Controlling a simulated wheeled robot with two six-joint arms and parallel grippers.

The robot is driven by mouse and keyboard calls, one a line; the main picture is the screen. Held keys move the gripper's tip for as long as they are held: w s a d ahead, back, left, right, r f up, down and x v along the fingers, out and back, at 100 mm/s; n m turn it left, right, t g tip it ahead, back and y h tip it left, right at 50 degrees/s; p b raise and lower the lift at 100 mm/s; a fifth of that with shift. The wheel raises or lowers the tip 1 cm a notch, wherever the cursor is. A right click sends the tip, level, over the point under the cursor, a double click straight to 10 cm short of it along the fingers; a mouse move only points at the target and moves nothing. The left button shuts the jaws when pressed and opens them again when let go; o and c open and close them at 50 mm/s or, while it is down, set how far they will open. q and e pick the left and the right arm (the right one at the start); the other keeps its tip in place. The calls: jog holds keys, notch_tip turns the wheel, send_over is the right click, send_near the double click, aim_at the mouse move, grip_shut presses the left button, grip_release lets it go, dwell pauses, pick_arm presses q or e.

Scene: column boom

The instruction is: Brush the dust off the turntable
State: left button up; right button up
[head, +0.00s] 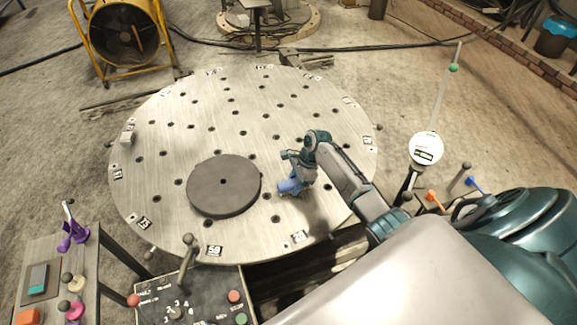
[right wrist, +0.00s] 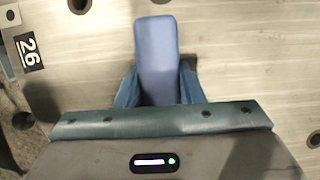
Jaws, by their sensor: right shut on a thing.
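The turntable (head: 190,125) is a large round metal plate with rows of dark holes and numbered tags around its rim. A dark grey disc (head: 223,183) lies on it, left of my right gripper. My right gripper (head: 296,181) is over the right front part of the plate, shut on a blue brush (head: 289,187). In the right wrist view the blue brush (right wrist: 157,50) sticks out between the fingers (right wrist: 158,90), above the plate near tag 26. Its bristles are hidden there, and I cannot tell whether it touches the plate. No dust shows clearly. My left gripper is out of view.
A control panel (head: 200,300) with a lever stands at the front. A side table (head: 60,275) with purple and pink items is front left. A yellow-framed fan (head: 123,35) stands behind. A white round gauge (head: 426,149) is at the right. The plate's back half is clear.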

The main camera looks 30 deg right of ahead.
notch_tip(320, 180, up, 2)
jog(key=shift+p, duration=0.35)
jog(key=r, duration=0.1)
jog(key=p, duration=0.1)
jog(key=r+p, duration=0.1)
jog(key=shift+s+r, duration=0.25)
jog(key=shift+r, duration=0.1)
jog(key=shift+r+p, duration=0.25)
jog(key=shift+p, duration=0.25)
jog(key=shift+w+r+p, duration=0.2)
jog(key=shift+r+p, duration=0.45)
jog(key=shift+p, duration=0.1)
jog(key=shift+s+r+p, duration=0.15)
jog(key=shift+r+p, duration=0.45)
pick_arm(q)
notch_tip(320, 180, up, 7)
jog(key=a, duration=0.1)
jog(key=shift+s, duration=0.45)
pick_arm(e)
jog(key=shift+f, duration=0.15)
